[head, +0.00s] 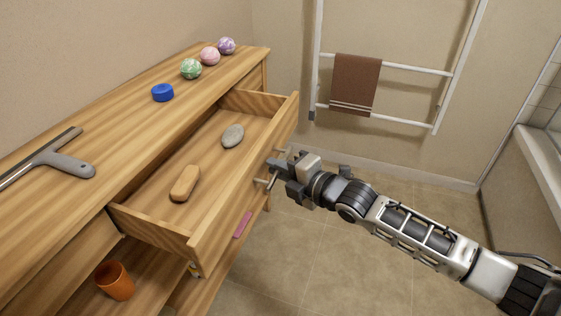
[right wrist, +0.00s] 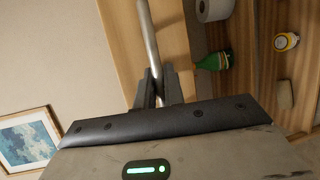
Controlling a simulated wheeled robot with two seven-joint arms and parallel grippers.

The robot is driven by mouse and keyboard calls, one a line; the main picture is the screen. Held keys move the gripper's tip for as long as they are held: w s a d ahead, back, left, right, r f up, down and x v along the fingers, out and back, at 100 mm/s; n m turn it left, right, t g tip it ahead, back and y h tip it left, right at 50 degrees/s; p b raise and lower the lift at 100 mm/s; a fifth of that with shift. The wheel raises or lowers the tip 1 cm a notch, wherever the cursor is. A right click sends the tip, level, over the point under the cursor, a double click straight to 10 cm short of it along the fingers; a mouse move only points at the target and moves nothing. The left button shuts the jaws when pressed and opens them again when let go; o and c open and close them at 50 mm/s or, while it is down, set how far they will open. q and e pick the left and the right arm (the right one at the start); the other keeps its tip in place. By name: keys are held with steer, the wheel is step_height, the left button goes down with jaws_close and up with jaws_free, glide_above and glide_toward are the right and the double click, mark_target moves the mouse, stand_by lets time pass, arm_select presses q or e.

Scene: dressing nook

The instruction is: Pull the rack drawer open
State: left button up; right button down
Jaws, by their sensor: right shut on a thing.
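The wooden rack drawer (head: 213,221) stands well out from the rack (head: 120,130), and its inside shows. A tan oblong block (head: 185,183) and a grey stone-like thing (head: 232,136) lie in it. My right gripper (head: 275,171) is at the drawer's front, shut on the metal bar handle (head: 272,180). In the right wrist view the handle (right wrist: 148,40) runs between the two fingers of the gripper (right wrist: 156,88). My left gripper is not in view.
On the rack's top are a squeegee (head: 68,166), a blue round thing (head: 162,92) and green (head: 191,69), pink (head: 210,56) and purple (head: 227,46) balls. An orange cup (head: 114,280) stands below the drawer. A towel rail (head: 400,67) is behind; the floor in front looks clear.

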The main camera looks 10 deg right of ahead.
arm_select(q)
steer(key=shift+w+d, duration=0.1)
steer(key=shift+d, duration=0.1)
arm_select(e)
steer(key=shift+s+d, duration=0.25)
steer(key=shift+d, duration=0.05)
steer(key=c, duration=1.8)
jaws_free()
steer(key=shift+o, duration=0.2)
arm_select(q)
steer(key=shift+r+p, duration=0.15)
steer(key=shift+p, duration=0.4)
arm_select(e)
steer(key=v, duration=1.6)
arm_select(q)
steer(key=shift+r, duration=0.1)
arm_select(e)
steer(key=shift+a+r, duration=0.1)
